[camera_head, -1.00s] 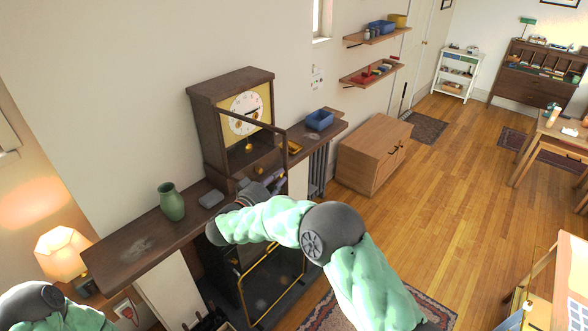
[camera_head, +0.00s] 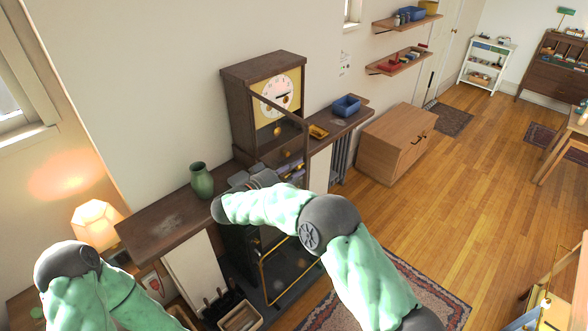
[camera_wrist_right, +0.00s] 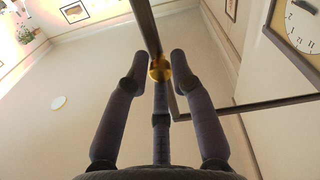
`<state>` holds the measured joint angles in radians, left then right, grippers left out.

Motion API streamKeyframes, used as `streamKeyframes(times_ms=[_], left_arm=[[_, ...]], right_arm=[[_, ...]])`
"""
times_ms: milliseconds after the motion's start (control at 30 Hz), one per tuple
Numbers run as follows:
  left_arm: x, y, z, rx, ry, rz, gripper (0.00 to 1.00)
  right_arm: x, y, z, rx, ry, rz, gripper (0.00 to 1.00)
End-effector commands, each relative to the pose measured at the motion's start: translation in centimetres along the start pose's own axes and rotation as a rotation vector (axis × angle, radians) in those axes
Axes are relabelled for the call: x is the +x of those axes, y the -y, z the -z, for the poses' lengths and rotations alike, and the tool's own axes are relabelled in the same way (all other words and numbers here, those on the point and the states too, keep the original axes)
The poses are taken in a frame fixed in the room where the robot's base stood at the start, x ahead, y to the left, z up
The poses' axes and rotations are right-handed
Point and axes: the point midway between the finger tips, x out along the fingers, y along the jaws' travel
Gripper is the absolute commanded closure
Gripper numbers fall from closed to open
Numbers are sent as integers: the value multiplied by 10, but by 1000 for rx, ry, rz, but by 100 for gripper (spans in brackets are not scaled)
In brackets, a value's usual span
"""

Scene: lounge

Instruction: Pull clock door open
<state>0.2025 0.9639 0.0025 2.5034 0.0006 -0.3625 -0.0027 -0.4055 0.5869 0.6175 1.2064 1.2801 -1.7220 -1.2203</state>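The dark wooden clock (camera_head: 240,105) stands on the mantel, with a white dial (camera_head: 280,95) and a gold face plate. Its door (camera_head: 306,150), a thin dark frame, stands partly open, swung out from the clock front. My right gripper (camera_wrist_right: 160,62) has its fingers closed in around the brass knob (camera_wrist_right: 160,70) on the door's bar. The dial (camera_wrist_right: 304,25) also shows at the upper right of the wrist view. In the head view my right wrist partly hides the fingers. My left arm shows at the lower left; its gripper is out of view.
A green vase (camera_head: 201,181) stands on the mantel (camera_head: 165,222) left of the clock. A blue bin (camera_head: 347,106) and a small yellow tray (camera_head: 318,131) are to its right. A fireplace with a gold-edged screen is below. A wooden cabinet (camera_head: 385,150) stands farther right.

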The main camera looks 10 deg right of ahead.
Motion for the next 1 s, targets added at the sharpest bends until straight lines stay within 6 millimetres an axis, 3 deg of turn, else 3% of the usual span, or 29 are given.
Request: streamKeyframes(times_ms=[467,1000], left_arm=[[0,0,0,0,-1,0,60],[0,0,0,0,0,0,60]], right_arm=[[-6,0,0,0,-2,1,56],[-99,1,0,1,-2,3,56]])
